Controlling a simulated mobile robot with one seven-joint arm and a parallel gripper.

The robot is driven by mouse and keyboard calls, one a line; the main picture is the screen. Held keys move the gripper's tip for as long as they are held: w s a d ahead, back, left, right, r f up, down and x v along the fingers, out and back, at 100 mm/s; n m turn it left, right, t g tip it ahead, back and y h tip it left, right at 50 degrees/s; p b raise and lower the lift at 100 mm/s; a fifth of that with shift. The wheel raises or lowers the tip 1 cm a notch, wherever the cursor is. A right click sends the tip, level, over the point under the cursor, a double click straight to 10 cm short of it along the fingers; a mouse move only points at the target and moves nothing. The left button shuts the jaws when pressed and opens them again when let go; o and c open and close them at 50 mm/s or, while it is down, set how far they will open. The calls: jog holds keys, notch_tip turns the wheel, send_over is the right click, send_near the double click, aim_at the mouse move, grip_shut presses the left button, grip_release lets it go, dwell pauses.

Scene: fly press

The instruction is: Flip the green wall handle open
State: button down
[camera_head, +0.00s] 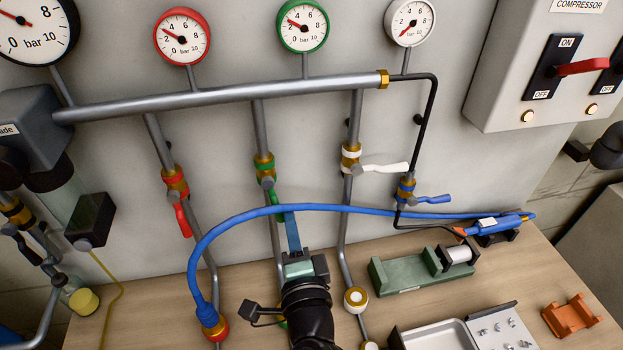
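The green wall handle (275,198) hangs down from a brass valve with green collars (264,168) on the second pipe from the left. It points down and slightly right, along its pipe. The blue hose crosses at its lower end, so its tip is hard to make out. My gripper (291,232) reaches up from the bottom middle, and its blue finger part ends just below and right of the handle, close to the hose. I cannot tell whether it touches the handle. The spacing of its fingers is hidden from this angle.
The blue hose (235,219) arches across my gripper to a blue air tool (497,225). A red handle (182,220) hangs to the left; a white handle (385,168) and a blue handle (433,199) point right. A green fixture (410,272) stands on the bench.

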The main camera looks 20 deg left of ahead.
jog(key=shift+s+a+f, duration=0.2)
jog(key=shift+s+a, duration=0.05)
jog(key=shift+a, duration=0.15)
dwell(0.6)
